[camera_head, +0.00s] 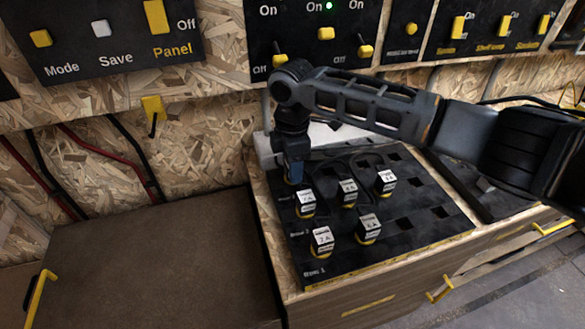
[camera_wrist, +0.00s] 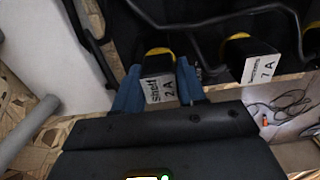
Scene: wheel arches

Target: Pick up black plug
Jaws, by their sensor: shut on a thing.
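My gripper (camera_head: 294,172) reaches down over the far left corner of the black socket panel (camera_head: 420,235). In the wrist view, its two blue fingers (camera_wrist: 158,88) are shut on either side of a black plug (camera_wrist: 157,66) with a yellow rim and a white label reading "shelf 2 A". In the head view that plug is mostly hidden by the gripper. I cannot tell whether it is still seated in its socket. Other black plugs with white labels stand in the panel, the nearest (camera_head: 306,206) just in front of my gripper; one labelled 7 A (camera_wrist: 255,55) shows in the wrist view.
More plugs (camera_head: 348,194) (camera_head: 386,183) (camera_head: 368,230) (camera_head: 322,242) stand among empty square sockets. A switch panel (camera_head: 310,50) hangs on the chipboard wall behind. A bare brown worktop (camera_head: 160,265) lies to the left. Black cables cross above the plugs in the wrist view.

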